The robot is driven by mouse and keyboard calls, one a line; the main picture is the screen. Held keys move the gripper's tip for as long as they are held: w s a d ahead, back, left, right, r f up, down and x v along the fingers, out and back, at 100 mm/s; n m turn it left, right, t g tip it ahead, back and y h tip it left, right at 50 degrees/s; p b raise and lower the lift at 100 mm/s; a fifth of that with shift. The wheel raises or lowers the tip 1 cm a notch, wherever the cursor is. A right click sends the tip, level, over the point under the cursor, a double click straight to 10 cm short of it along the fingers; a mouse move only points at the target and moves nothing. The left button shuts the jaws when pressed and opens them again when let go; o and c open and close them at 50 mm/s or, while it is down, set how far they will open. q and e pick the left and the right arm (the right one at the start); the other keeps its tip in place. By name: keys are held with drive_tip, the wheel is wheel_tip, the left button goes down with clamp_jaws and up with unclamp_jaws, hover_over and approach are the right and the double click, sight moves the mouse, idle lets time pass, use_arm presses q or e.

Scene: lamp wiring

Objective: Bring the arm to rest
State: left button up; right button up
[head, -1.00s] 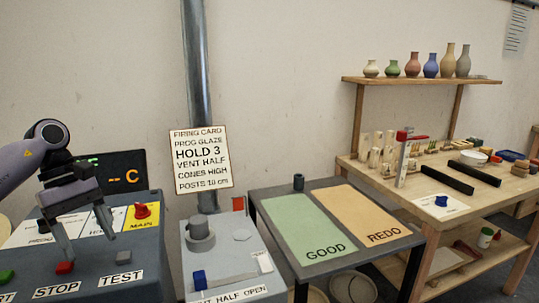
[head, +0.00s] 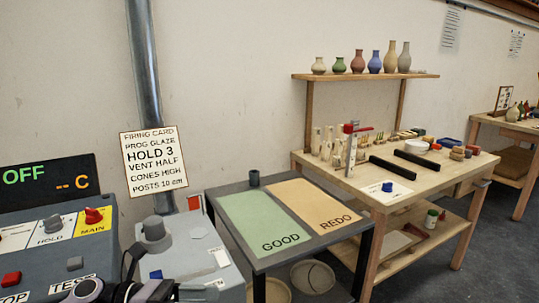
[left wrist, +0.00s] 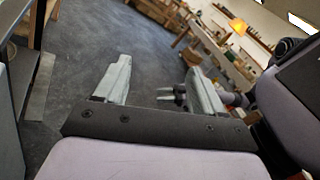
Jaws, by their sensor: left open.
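My left gripper (left wrist: 158,78) is open in the left wrist view, with two pale grey fingers apart and nothing between them. Beyond them is open grey floor. In the head view, part of my arm (head: 128,291) shows low at the bottom edge, in front of the control panel and vent box; its fingers cannot be made out there. Behind the right finger in the left wrist view, a small dark pronged part beside a lilac link appears to be my right gripper (left wrist: 172,97). It is partly hidden, and its opening is unclear.
The kiln control panel (head: 100,233) reads OFF and stands at the left. The vent box (head: 196,243) is beside it. The GOOD and REDO table (head: 232,193) and a wooden workbench (head: 455,172) stand to the right. Floor (head: 490,245) is free at far right.

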use_arm(q)
drive_tip(key=s+a+f+m+t+y, duration=0.4)
drive_tip(key=s+f+m+y, duration=0.3)
drive_tip(key=f+m, duration=0.5)
drive_tip(key=s+a+f+m+t+y, duration=0.4)
drive_tip(key=s+f+m+y, duration=0.4)
drive_tip(key=f+m, duration=0.5)
drive_tip(key=shift+s+m+t, duration=0.5)
drive_tip(key=shift+s+m, duration=0.3)
drive_tip(key=shift+s, duration=0.05)
drive_tip(key=shift+f, duration=0.1)
